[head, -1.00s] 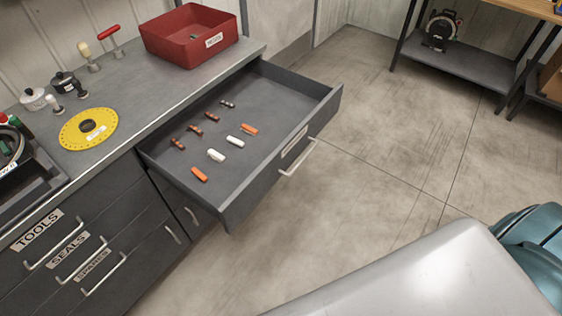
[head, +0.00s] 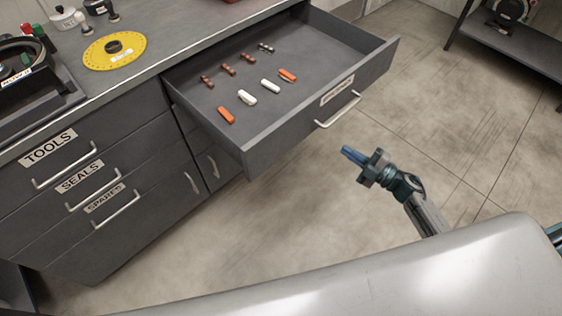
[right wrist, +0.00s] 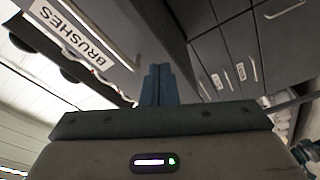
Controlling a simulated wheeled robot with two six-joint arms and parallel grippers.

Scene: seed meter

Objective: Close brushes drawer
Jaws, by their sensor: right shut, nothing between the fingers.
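The brushes drawer (head: 300,125) is pulled well out of the grey workbench in the head view. Its front carries a label and a bar handle (head: 338,110). Several brushes and white and orange pieces (head: 247,98) lie inside it. In the right wrist view, the drawer front with its BRUSHES label (right wrist: 75,33) is at the upper left, close to the fingers. My right gripper (head: 350,153) is shut and empty, in front of and below the handle, apart from it in the head view. It also shows in the right wrist view (right wrist: 160,85). My left gripper is not in view.
Closed drawers labelled TOOLS (head: 48,147), SEALS and SPARES are at the left. A yellow disc (head: 114,50) lies on the bench top. A metal shelf (head: 510,40) stands at the upper right. The floor before the drawer is clear.

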